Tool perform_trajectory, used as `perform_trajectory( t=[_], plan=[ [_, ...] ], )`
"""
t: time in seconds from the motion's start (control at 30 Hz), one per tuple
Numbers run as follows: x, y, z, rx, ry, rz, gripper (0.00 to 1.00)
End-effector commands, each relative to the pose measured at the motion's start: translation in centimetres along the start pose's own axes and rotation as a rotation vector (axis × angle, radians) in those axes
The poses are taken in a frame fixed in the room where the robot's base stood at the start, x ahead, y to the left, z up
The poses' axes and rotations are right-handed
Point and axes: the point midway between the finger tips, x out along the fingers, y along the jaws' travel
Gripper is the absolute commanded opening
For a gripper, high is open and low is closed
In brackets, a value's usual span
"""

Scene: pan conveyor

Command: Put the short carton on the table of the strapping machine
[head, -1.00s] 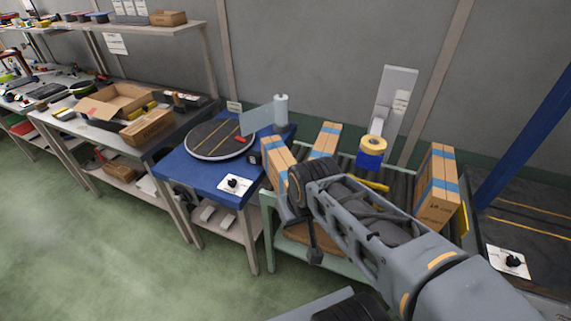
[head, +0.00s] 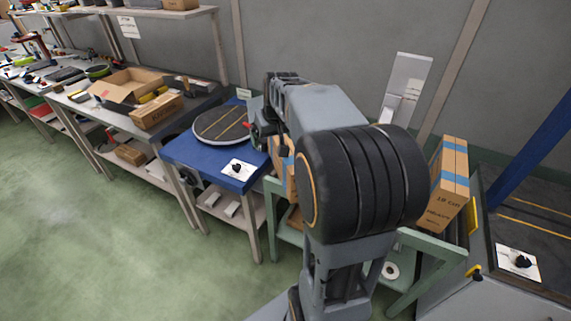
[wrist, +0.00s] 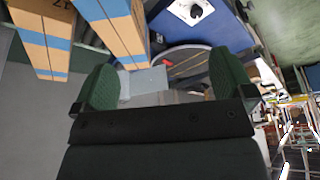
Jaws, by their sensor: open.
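In the wrist view one carton (wrist: 113,30) is close, left of the fingers, and another (wrist: 42,38) is farther left. I cannot tell for sure which is the short one. My gripper (wrist: 163,84) is open and empty, beside the nearer carton. At the far right, a dark table with yellow lines (head: 535,225) under a blue post looks like the strapping machine.
The blue table (head: 205,165) with a round turntable (head: 222,124) and a control panel (head: 239,169) stands left of the rollers. A workbench (head: 100,121) with an open box is farther left. A grey upright plate (head: 408,85) rises behind. The green floor in front is clear.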

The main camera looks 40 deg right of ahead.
Motion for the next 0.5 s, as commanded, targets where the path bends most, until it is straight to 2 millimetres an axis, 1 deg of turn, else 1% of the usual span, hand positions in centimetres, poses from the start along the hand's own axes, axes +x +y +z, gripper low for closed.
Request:
perform_trajectory(
  t=[0.03, 0.1, 0.2, 0.33, 0.5],
  plan=[
    [1.3, 2.0, -1.2, 0.023, 0.001, 0.009, 1.0],
    [2.3, 4.2, -2.6, 0.041, 0.008, 0.017, 1.0],
    [3.3, 6.7, -3.9, 0.059, 0.016, 0.026, 1.0],
    [4.8, 8.5, -4.7, 0.072, 0.021, 0.033, 1.0],
    [7.9, 9.1, -4.9, 0.074, 0.021, 0.034, 1.0]
  ],
)
